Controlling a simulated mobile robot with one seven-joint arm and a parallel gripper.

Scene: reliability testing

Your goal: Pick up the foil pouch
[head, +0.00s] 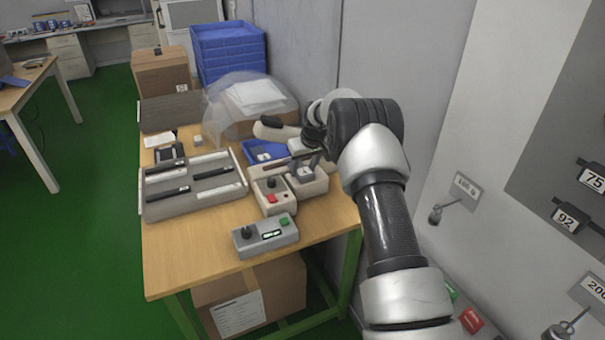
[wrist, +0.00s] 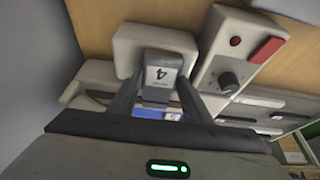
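I cannot make out a foil pouch for certain in either view. My gripper (wrist: 160,88) is open in the wrist view, with one dark finger on each side of a small grey block labelled 4 (wrist: 158,76). A gap shows on at least part of each side, and I cannot tell if the fingers touch it. The block is at a beige device (wrist: 135,42). In the head view, my gripper is at the table's right side, over the beige devices (head: 308,186), partly hidden by my arm.
A beige control box with a red button (head: 268,198) and a grey control box (head: 262,239) stand close by. A blue tray (head: 252,148) is behind them. A grey rack (head: 205,200) and a clear plastic-covered carton (head: 245,110) crowd the wooden table (head: 190,255). A wall stands close on the right.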

